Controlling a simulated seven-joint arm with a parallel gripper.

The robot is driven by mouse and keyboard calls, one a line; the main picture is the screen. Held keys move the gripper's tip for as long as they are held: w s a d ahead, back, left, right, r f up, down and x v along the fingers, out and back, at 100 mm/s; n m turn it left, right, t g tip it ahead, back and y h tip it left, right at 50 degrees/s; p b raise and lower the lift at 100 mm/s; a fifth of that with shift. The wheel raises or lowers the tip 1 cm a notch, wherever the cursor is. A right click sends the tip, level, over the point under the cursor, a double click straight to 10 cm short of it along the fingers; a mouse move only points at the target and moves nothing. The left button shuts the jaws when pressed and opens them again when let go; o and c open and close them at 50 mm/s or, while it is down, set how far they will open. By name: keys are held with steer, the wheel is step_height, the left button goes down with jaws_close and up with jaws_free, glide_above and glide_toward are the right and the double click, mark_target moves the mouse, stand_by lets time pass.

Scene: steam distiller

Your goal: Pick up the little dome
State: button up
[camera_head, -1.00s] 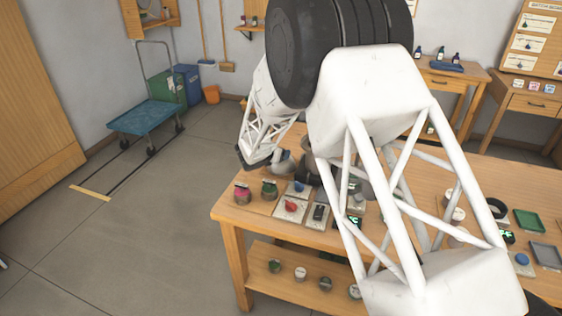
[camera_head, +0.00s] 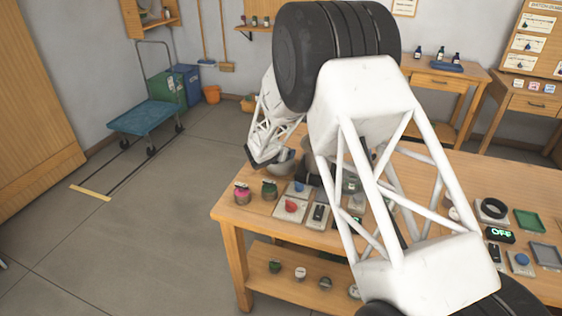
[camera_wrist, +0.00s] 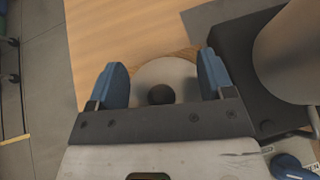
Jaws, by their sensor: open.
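The little dome (camera_wrist: 182,75) shows in the wrist view as a pale grey round shape with a dark round knob or hole near its middle, over the wooden table top. My gripper (camera_wrist: 164,78) is open, with one blue finger on each side of the dome. I cannot tell whether the fingers touch it. In the head view a grey rounded thing (camera_head: 284,166), probably the dome, shows beside my arm's end at the table's back left.
In the wrist view a dark block and a big grey cylinder (camera_wrist: 291,50) stand close on the right. In the head view, jars, switches and buttons line the table's front left. A green tray (camera_head: 527,220) lies at the right.

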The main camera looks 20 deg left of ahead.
stand_by(0.4)
steer(key=shift+s+f, duration=0.1)
steer(key=shift+f, duration=0.05)
jaws_close()
